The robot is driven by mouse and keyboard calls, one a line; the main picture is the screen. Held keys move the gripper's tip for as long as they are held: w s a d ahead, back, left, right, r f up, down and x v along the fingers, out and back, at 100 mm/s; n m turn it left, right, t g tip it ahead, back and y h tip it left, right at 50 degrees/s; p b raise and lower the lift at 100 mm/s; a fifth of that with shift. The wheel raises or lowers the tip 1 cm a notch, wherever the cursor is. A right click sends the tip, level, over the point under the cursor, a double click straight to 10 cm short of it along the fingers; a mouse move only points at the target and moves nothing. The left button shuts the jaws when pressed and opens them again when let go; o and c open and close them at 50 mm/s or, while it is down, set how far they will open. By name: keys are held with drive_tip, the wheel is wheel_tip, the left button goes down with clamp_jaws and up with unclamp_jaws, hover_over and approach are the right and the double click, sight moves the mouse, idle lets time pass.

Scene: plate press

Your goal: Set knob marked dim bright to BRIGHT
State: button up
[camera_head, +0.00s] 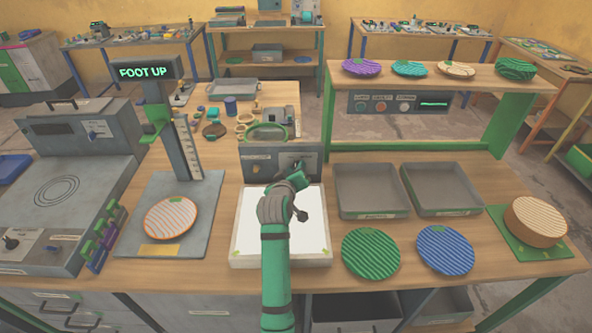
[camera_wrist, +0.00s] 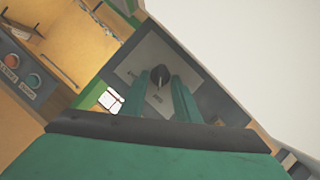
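A dark knob (camera_wrist: 160,74) sits on the grey face of a control box in the wrist view, with a pale pointer line on it. The lettering around it is too small to read surely. In the head view the control box (camera_head: 258,163) stands behind the white panel, and my gripper covers part of its right face. My gripper (camera_head: 298,170) reaches to that face. In the wrist view its two green fingers (camera_wrist: 158,90) are apart, with the knob between or just beyond their tips. I see no clear contact.
A white panel (camera_head: 248,225) lies in front of the control box, under my arm. Two grey trays (camera_head: 372,214) stand to the right, with green (camera_head: 370,253) and blue (camera_head: 445,250) ribbed plates before them. A scale post (camera_head: 188,148) stands at left; a green-framed shelf (camera_head: 395,146) rises behind.

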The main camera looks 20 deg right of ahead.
drive_tip(key=c, duration=0.5)
drive_tip(key=shift+a, duration=0.1)
clamp_jaws()
drive_tip(key=shift+s+d+m, duration=0.1)
drive_tip(key=shift+d+m, duration=0.1)
drive_tip(key=shift+m, duration=0.1)
drive_tip(key=shift+s+d+m+t+y, duration=0.1)
drive_tip(key=shift+d+m+t+y, duration=0.2)
drive_tip(key=shift+m+y, duration=0.95)
drive_tip(key=shift+s+d+m+t+y, duration=0.1)
drive_tip(key=shift+d+m+t+y, duration=0.15)
drive_tip(key=shift+m+y, duration=1)
drive_tip(key=shift+s+d+m+t+y, duration=0.1)
drive_tip(key=shift+d+m+t+y, duration=0.35)
drive_tip(key=shift+m, duration=1.45)
drive_tip(key=shift+w+a+y, duration=0.1)
drive_tip(key=shift+a+y, duration=0.1)
drive_tip(key=shift+y, duration=0.05)
